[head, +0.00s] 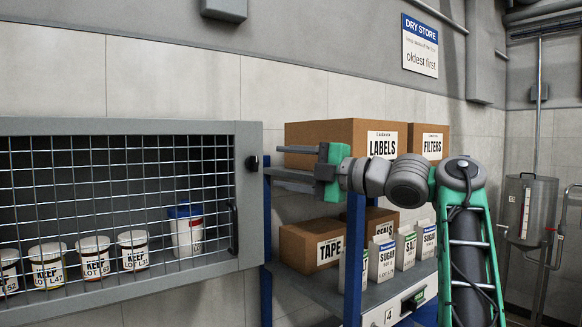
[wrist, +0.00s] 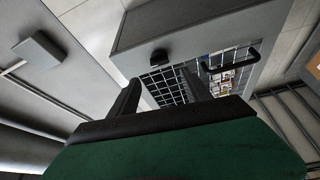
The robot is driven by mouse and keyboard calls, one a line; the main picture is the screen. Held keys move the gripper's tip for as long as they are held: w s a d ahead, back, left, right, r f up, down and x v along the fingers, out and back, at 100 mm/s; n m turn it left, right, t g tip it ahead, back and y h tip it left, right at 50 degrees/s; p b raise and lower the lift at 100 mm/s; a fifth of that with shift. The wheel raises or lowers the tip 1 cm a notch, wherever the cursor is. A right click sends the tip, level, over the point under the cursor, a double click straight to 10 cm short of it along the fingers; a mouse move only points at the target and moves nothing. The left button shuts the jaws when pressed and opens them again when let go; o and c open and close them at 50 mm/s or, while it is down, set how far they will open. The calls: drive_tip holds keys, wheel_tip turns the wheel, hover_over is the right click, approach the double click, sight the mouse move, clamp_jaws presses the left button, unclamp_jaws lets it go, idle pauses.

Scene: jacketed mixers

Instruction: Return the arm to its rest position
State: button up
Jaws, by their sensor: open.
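My gripper (head: 296,166) is at the middle of the head view, at the end of my raised green and grey arm. Its two fingers point left toward the side of the grey mesh-fronted cabinet (head: 250,190). The fingers are apart with nothing between them. In the wrist view, my gripper (wrist: 160,95) shows both dark fingers apart, with the cabinet (wrist: 185,30) beyond them. Whether the fingertips touch the cabinet is hard to tell, but a gap seems to show.
The cabinet's mesh door looks shut, with several white tubs (head: 92,257) and a blue-lidded tub (head: 185,230) behind it. Right of it, a blue-post shelf (head: 352,260) holds boxes, including the LABELS box (head: 380,143), close behind my arm. A steel tank (head: 527,210) stands far right.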

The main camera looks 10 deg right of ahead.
drive_tip(key=shift+d+f, duration=0.1)
drive_tip(key=shift+d, duration=0.25)
drive_tip(key=a+f+m+h+b, duration=0.35)
drive_tip(key=f+m+h, duration=0.45)
drive_tip(key=f+m, duration=0.9)
drive_tip(key=s+f+m+g+h, duration=0.1)
drive_tip(key=s+f+m+g, duration=0.2)
drive_tip(key=s+f, duration=0.5)
drive_tip(key=s+d+f+m+g+h, duration=0.1)
drive_tip(key=s+f+m+g+h, duration=0.1)
drive_tip(key=s+f, duration=0.7)
drive_tip(key=s+d+f+m+g+h, duration=0.1)
drive_tip(key=s+f, duration=0.7)
drive_tip(key=f, duration=1.1)
drive_tip(key=m+g+h, duration=0.1)
drive_tip(key=m+g, duration=0.1)
drive_tip(key=shift+s+f+m+g+b, duration=0.2)
drive_tip(key=shift+s+m+g+b, duration=0.1)
drive_tip(key=shift+m+b, duration=0.1)
